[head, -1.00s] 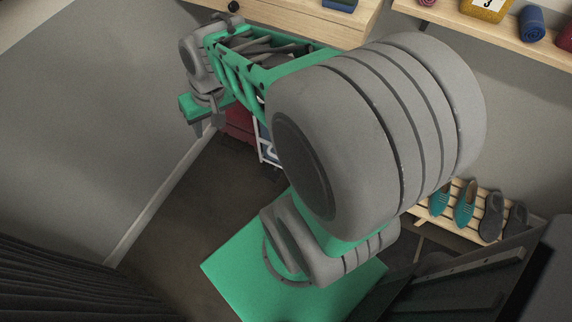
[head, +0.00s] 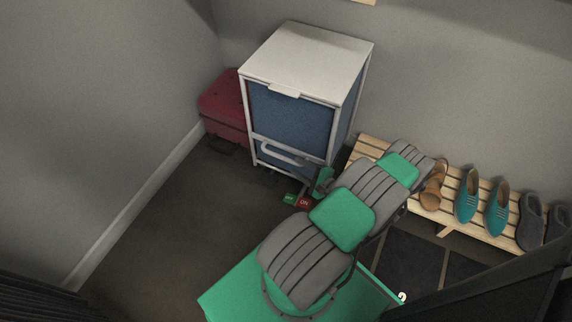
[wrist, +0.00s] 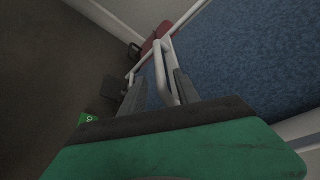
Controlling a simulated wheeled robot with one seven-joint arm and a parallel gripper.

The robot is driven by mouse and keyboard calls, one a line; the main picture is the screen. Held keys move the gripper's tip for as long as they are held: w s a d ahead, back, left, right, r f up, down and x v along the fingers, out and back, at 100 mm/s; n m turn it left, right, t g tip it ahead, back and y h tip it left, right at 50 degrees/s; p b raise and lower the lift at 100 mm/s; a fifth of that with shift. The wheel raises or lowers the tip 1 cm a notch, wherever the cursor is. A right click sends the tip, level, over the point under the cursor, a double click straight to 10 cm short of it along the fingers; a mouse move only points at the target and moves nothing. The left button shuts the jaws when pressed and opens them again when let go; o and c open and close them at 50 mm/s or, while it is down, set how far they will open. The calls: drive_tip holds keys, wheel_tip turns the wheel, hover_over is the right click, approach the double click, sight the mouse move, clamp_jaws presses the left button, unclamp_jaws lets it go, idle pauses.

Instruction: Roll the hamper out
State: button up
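The hamper (head: 290,110) stands upright by the back wall, with a white frame and lid and blue fabric sides. A white bar handle (head: 280,154) crosses its front; it also shows in the wrist view (wrist: 160,72). My gripper (head: 318,183) is low at the hamper's front right. In the wrist view my gripper (wrist: 158,88) is open, with its two dark fingers on either side of the bar and gaps visible. A green pedal (head: 289,198) and a red pedal (head: 304,203) marked "ON" are low at the hamper's front. The casters are mostly hidden.
A dark red suitcase (head: 224,108) is close to the hamper's left. A slatted shoe rack (head: 372,150) with several shoes stands to the right along the wall. The floor (head: 180,215) in front and left is clear up to the left wall.

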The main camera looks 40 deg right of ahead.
sight(286, 158)
drive_tip(key=b+x, duration=0.1)
drive_tip(key=x, duration=0.6)
drive_tip(key=shift+w+a, duration=0.15)
clamp_jaws()
idle(1.1)
